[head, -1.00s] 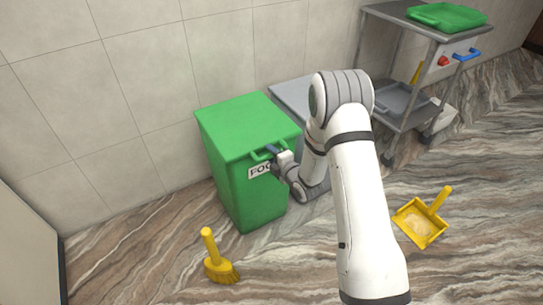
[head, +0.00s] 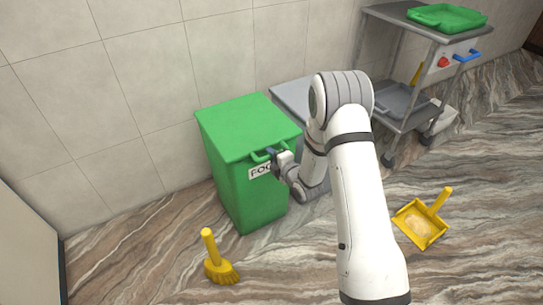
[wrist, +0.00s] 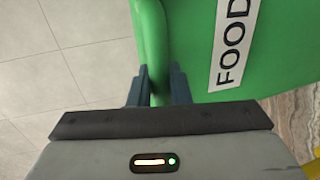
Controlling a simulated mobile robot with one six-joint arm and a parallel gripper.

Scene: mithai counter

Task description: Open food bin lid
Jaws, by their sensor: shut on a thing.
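The green food bin (head: 245,195) stands on the floor against the tiled wall, with a white label reading FOOD (wrist: 231,40) on its front. Its flat green lid (head: 245,125) is down on the bin. A green bar handle (wrist: 153,35) sticks out at the lid's front edge. My gripper (head: 272,154) is at this handle. In the wrist view its two dark fingers (wrist: 159,88) stand on either side of the bar and are shut on it. The fingertips are partly hidden behind the handle in the head view.
A yellow brush (head: 218,262) stands on the floor in front of the bin. A yellow dustpan (head: 420,224) lies on the right. A grey trolley (head: 395,22) with a green tray (head: 447,16) stands behind my arm. Marbled floor is clear between the brush and the dustpan, apart from my arm.

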